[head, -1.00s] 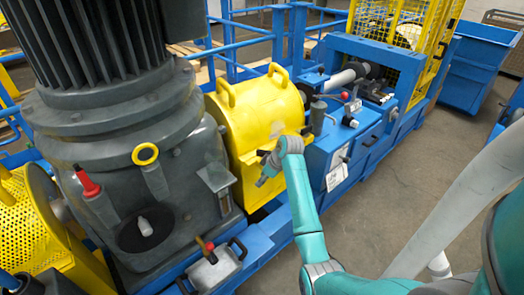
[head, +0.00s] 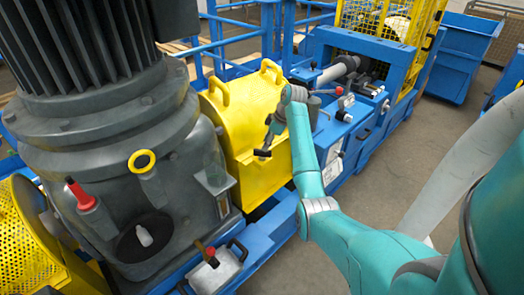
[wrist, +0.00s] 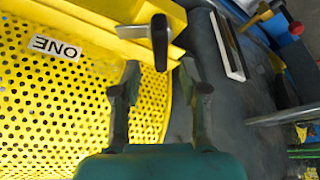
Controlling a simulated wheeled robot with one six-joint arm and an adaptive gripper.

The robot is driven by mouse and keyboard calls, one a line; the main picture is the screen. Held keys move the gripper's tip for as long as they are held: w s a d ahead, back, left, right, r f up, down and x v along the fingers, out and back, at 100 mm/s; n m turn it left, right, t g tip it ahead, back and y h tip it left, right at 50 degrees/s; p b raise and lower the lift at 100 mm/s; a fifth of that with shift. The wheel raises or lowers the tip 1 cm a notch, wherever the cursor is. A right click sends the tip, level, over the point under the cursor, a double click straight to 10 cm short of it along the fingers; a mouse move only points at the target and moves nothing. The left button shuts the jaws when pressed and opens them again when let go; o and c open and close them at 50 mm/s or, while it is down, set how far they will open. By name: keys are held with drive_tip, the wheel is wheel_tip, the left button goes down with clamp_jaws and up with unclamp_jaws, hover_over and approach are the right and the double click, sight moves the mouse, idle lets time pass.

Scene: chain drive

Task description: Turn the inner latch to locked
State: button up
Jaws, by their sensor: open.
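The latch is a dark handle (wrist: 159,42) on a pale shaft at the edge of the yellow perforated cover (wrist: 70,80) in the wrist view. My gripper (wrist: 161,74) is open and empty there, its two fingers apart, with the handle's lower end between and just beyond the fingertips. I see no grip on it. In the head view, my gripper (head: 268,138) is in front of the yellow cover (head: 243,110), close to a small dark bar (head: 262,153) that seems to be the same handle. Contact cannot be told.
A large grey motor housing (head: 110,130) stands left of the cover. A grey box with a red-knobbed lever (head: 212,262) is below. A blue bench with a red-knobbed lever (head: 345,115) is to the right. Clear floor (head: 420,150) lies further right.

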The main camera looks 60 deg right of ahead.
sight(262, 153)
drive_tip(key=shift+x, duration=2.55)
clamp_jaws()
